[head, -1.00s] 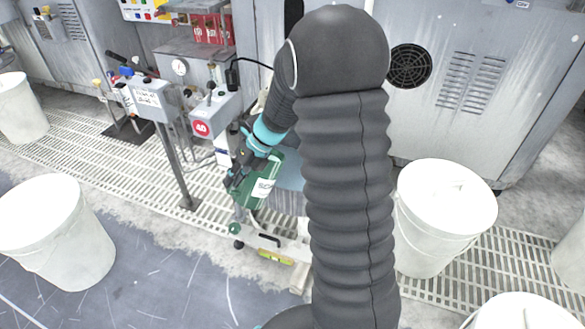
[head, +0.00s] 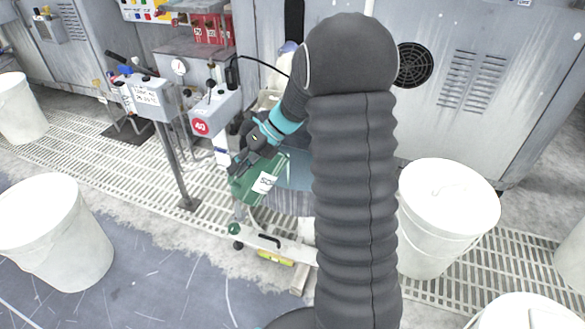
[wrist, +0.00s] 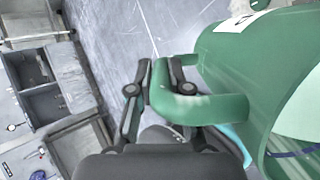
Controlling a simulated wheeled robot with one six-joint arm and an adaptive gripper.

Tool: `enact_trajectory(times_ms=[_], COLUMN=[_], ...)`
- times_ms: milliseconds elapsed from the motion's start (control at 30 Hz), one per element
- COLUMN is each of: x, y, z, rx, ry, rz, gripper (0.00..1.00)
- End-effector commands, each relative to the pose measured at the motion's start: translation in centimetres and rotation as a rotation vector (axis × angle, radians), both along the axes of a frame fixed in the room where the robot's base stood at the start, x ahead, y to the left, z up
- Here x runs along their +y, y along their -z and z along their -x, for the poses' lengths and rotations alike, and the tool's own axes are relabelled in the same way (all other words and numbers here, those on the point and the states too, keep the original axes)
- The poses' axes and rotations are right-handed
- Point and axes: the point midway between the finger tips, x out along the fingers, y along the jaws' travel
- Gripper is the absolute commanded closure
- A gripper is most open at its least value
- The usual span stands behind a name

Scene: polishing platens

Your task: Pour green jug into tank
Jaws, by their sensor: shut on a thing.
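The green jug (head: 258,184) with a white label is in my gripper (head: 247,160), left of my arm in the head view. The jug is tilted, held above a low wheeled unit. In the wrist view, my gripper (wrist: 160,88) is shut on the green handle, and the jug's body (wrist: 258,75) fills the right side. A pale patch shows at the jug's right edge there. I cannot tell for sure which thing is the tank; a grey-blue surface (head: 298,172) lies just right of the jug, partly hidden by my arm.
White buckets stand at the left (head: 58,235) and right (head: 445,215). A grey control box on a post (head: 158,100) and a box marked 40 (head: 212,112) stand left of the jug. Large grey cabinets line the back.

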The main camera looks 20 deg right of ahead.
Motion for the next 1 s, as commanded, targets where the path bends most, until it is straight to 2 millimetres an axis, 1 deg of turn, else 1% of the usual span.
enact_trajectory(times_ms=[100, 1000], x=[-0.08, -0.58], y=[-0.37, -0.77], z=[-0.08, -0.26], rx=[0.002, 0.023], ry=[0.0, 0.001], rz=[-0.01, -0.07], gripper=[1.0, 1.0])
